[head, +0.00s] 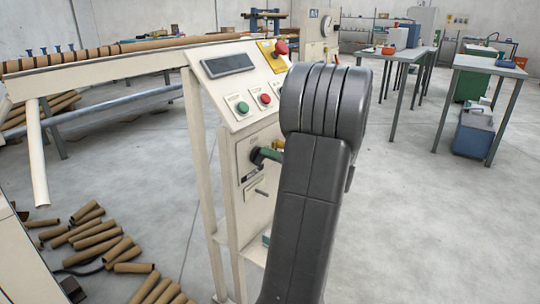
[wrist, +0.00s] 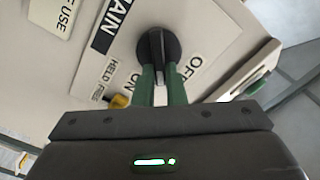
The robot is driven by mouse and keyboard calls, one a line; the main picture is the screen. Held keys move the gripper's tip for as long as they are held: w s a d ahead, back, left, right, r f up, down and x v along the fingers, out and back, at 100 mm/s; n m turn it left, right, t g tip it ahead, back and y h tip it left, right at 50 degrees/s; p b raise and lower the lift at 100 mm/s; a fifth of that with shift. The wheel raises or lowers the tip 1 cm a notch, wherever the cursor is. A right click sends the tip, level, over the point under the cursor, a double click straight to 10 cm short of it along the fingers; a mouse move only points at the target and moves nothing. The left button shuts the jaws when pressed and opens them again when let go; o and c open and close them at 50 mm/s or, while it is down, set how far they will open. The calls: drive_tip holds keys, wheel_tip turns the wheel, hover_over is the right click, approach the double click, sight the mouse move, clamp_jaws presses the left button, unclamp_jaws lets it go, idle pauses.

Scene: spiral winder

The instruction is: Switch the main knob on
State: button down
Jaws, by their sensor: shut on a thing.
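The main knob (wrist: 158,44) is a round black rotary switch on the cream panel in the wrist view. Its raised grip lies between my gripper's (wrist: 160,72) two green fingers, which are closed on it. A MAIN label (wrist: 113,24) is to its left, an OFF label (wrist: 183,70) to the right of the fingers, and a partly covered ON label (wrist: 133,84) to their left. I cannot tell which label the knob points to. In the head view, the dark knob (head: 256,155) shows on the cabinet's front, and my dark arm covers much of the gripper.
The sloped control panel (head: 232,92) above has a green button (head: 242,107), a red button (head: 265,99) and a red emergency stop (head: 280,48). Cardboard tubes (head: 97,240) lie on the floor at left. Tables (head: 488,66) stand at right, with open floor before them.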

drive_tip(key=shift+w+d+f+m+p, duration=0.15)
drive_tip(key=shift+m+p, duration=0.3)
drive_tip(key=shift+m, duration=0.85)
drive_tip(key=shift+s+a+f+m+p, duration=0.15)
drive_tip(key=shift+m+p, duration=0.35)
drive_tip(key=shift+m, duration=0.8)
drive_tip(key=shift+w+d+f+m+p, duration=0.15)
drive_tip(key=shift+m+p, duration=0.3)
drive_tip(key=shift+m, duration=0.85)
drive_tip(key=shift+f, duration=0.1)
drive_tip(key=c, duration=1.5)
unclamp_jaws()
drive_tip(key=p+v, duration=0.2)
drive_tip(key=v, duration=1.2)
